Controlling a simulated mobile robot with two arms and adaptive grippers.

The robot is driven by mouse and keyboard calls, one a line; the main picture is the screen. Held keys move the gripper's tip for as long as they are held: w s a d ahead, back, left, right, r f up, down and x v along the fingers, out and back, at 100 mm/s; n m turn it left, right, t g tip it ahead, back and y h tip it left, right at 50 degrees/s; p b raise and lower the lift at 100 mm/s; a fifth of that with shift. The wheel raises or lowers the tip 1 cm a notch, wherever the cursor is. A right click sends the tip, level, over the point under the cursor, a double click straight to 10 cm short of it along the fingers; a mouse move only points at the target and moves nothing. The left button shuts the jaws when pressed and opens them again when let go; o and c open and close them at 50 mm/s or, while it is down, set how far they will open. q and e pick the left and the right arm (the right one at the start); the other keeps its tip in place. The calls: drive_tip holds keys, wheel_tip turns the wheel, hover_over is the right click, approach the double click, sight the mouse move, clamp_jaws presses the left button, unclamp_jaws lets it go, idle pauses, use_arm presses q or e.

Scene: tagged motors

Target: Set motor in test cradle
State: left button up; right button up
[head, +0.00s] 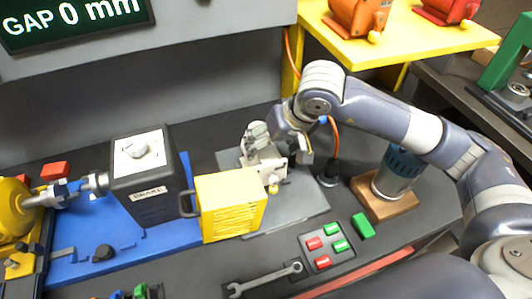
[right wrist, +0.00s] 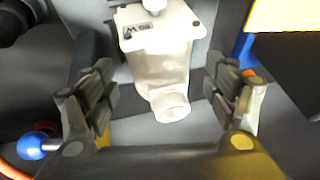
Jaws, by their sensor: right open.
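A pale grey-white machine (head: 265,163) with a round port stands on a grey plate (head: 292,213) near the middle of the bench. My right gripper (head: 290,140) is above and around its far side. In the right wrist view the open fingers (right wrist: 160,98) stand on either side of this machine (right wrist: 158,50), with gaps at both sides. A yellow motor (head: 14,212) sits at the far left, its shaft towards a coupling at the black brake box (head: 145,195). A blue-grey motor (head: 398,172) stands upright on a wooden block (head: 382,206). My left gripper is not in view.
A yellow handled box (head: 232,205) stands close left of the grey plate. A wrench (head: 265,281) and a panel of red and green buttons (head: 325,247) are in front. Orange (head: 357,16) and red (head: 447,8) motors sit on a yellow shelf (head: 420,42). A gap display hangs above.

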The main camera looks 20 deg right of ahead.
drive_tip(key=v, duration=0.6)
drive_tip(key=shift+s+d+r+b, duration=0.1)
drive_tip(key=shift+s+r+b, duration=0.05)
drive_tip(key=shift+b, duration=0.2)
